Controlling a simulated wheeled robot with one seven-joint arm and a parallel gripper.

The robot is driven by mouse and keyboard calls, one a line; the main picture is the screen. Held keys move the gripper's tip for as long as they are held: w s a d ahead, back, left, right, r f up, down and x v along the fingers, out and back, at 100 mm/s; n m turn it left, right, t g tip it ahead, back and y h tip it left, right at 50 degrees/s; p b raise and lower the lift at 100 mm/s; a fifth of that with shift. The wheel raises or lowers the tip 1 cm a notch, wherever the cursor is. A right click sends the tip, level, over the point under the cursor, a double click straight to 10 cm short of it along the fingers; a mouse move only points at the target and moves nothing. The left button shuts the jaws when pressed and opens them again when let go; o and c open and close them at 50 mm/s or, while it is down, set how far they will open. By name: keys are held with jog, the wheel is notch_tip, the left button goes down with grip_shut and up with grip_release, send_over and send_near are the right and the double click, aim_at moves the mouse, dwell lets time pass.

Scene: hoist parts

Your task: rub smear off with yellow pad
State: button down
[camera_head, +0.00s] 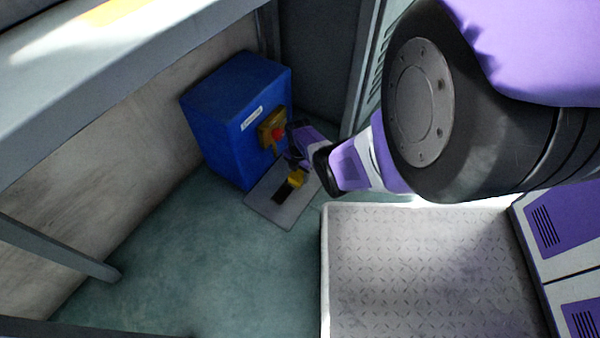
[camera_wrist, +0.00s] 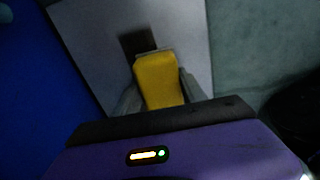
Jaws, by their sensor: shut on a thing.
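The yellow pad (camera_wrist: 159,82) is between the fingers of my gripper (camera_wrist: 159,95), which is shut on it. In the head view the pad (camera_head: 297,178) is over a pale grey plate (camera_head: 290,212) on the floor. A dark smear (camera_wrist: 139,41) lies on the plate just beyond the pad in the wrist view. In the head view the smear (camera_head: 283,192) is to the lower left of the pad. My gripper (camera_head: 300,168) comes in from the right there. I cannot tell whether the pad touches the plate.
A blue box (camera_head: 232,115) with a yellow-brown mount and red knob (camera_head: 278,133) stands right behind the plate. A raised tread-plate platform (camera_head: 425,270) is to the right. A grey rail (camera_head: 60,248) is at the left. The green floor (camera_head: 210,265) between is clear.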

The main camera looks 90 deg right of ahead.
aim_at(279, 207)
jog(key=w+a+p, duration=0.1)
jog(key=a, duration=0.1)
jog(key=w+a+p, duration=0.1)
jog(key=a, duration=0.1)
jog(key=w+a+p, duration=0.1)
jog(key=a, duration=0.1)
jog(key=shift+w+a, duration=0.15)
jog(key=shift+w, duration=0.15)
jog(key=shift+w+a+f+p, duration=0.1)
jog(key=shift+w+a+p, duration=0.15)
jog(key=shift+w+a, duration=0.55)
jog(key=shift+w+a+f+p, duration=0.1)
jog(key=shift+w+a+p, duration=0.25)
jog(key=shift+a, duration=0.85)
jog(key=shift+w+a+p, duration=0.2)
jog(key=shift+w+a, duration=0.4)
jog(key=shift+a, duration=0.4)
jog(key=shift+w+a+p, duration=0.25)
jog(key=shift+w+a, duration=0.3)
jog(key=shift+a, duration=0.45)
jog(key=shift+w+a+p, duration=0.2)
jog(key=shift+w+a, duration=0.4)
jog(key=shift+a, duration=0.4)
jog(key=shift+w+a+p, duration=0.25)
jog(key=shift+w+a, duration=0.3)
jog(key=shift+a, duration=0.45)
